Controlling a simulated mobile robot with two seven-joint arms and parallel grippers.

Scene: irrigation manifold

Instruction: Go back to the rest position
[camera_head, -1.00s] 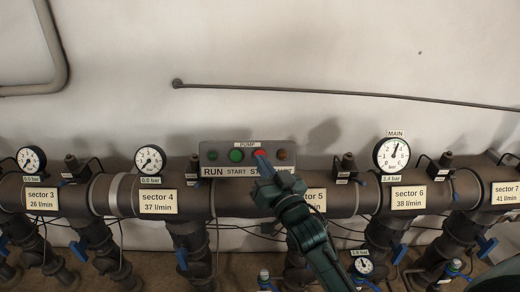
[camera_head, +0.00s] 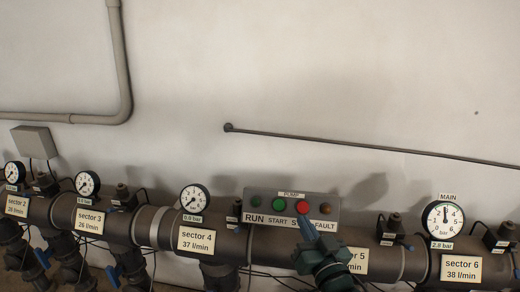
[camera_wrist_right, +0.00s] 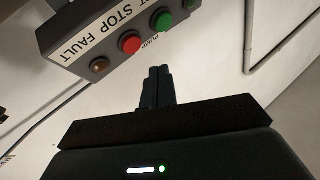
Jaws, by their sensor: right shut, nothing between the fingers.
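My right gripper (camera_head: 304,221) is shut and empty in front of the grey pump panel (camera_head: 267,204). In the head view its tips overlap the panel's label strip, just below the red STOP button (camera_head: 302,206). In the right wrist view the closed fingers (camera_wrist_right: 158,72) point towards the panel (camera_wrist_right: 85,20), with a visible gap between tips and red button (camera_wrist_right: 130,43). The green START button (camera_head: 279,205) is left of the red one. My left gripper is in neither view.
Dark manifold pipes (camera_head: 120,222) with sector labels and gauges run along the wall below. The main gauge (camera_head: 443,218) reads 2.8 bar, right of the panel. A thin rod (camera_head: 380,144) and a grey conduit (camera_head: 126,70) are on the wall. The wall above is largely bare.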

